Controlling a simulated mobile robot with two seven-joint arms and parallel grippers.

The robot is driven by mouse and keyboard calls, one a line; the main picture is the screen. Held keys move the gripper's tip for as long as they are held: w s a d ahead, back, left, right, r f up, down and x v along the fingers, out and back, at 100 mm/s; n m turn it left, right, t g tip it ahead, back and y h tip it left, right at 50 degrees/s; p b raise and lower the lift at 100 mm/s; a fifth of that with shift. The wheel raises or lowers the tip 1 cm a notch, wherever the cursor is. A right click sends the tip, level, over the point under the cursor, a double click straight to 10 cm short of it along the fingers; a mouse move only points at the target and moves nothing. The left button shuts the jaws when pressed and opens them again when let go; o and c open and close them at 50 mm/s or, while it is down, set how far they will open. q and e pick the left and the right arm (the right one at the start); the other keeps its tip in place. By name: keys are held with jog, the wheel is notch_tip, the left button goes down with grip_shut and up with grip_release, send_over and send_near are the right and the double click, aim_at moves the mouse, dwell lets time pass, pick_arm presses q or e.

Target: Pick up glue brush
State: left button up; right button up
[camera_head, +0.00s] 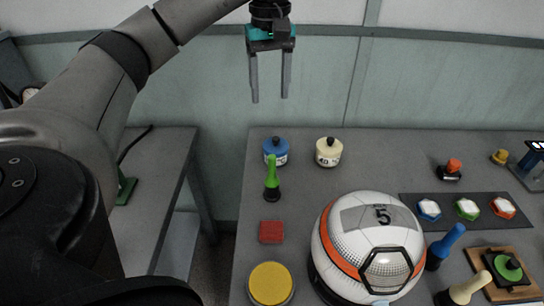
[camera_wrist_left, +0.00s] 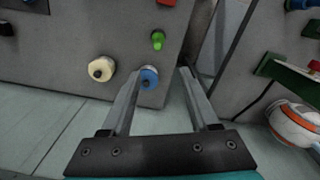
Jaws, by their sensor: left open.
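The frames do not settle which item is the glue brush. A green-handled tool (camera_head: 272,172) with a dark base stands near the table's left edge. It also shows in the left wrist view (camera_wrist_left: 158,38). Behind it stand a blue-topped jar (camera_head: 275,150) and a cream-topped jar (camera_head: 328,153), each with a black knob. My left gripper (camera_head: 270,99) is open and empty, pointing down above and behind the jars. In the left wrist view, the blue jar (camera_wrist_left: 149,78) appears between its fingers, apart from them; the cream jar (camera_wrist_left: 101,69) is left of them. My right gripper is not visible.
A ball (camera_head: 365,240) fills the table's front middle. A red block (camera_head: 271,232) and yellow disc (camera_head: 271,284) lie left of it. Blue-handled (camera_head: 447,243) and cream-handled (camera_head: 468,288) tools stand right. A dark mat (camera_head: 448,203) holds coloured pieces. A gap separates a side table (camera_head: 165,165).

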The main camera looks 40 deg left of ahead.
pick_arm(q)
jog(key=b, duration=0.3)
send_over(272, 156)
notch_tip(272, 156, down, 4)
jog(key=f+b, duration=0.1)
jog(key=f, duration=0.5)
jog(key=f+b, duration=0.1)
jog(key=f, duration=0.3)
jog(key=shift+s+d+b, duration=0.15)
jog(key=shift+s+b, duration=0.15)
jog(key=shift+s, duration=0.1)
jog(key=shift+f, duration=0.4)
jog(key=f, duration=0.1)
jog(key=f+b, duration=0.1)
jog(key=f, duration=0.3)
jog(key=shift+w+a, duration=0.2)
jog(key=shift+w, duration=0.2)
jog(key=shift+r, duration=0.1)
jog(key=c, duration=0.5)
grip_shut()
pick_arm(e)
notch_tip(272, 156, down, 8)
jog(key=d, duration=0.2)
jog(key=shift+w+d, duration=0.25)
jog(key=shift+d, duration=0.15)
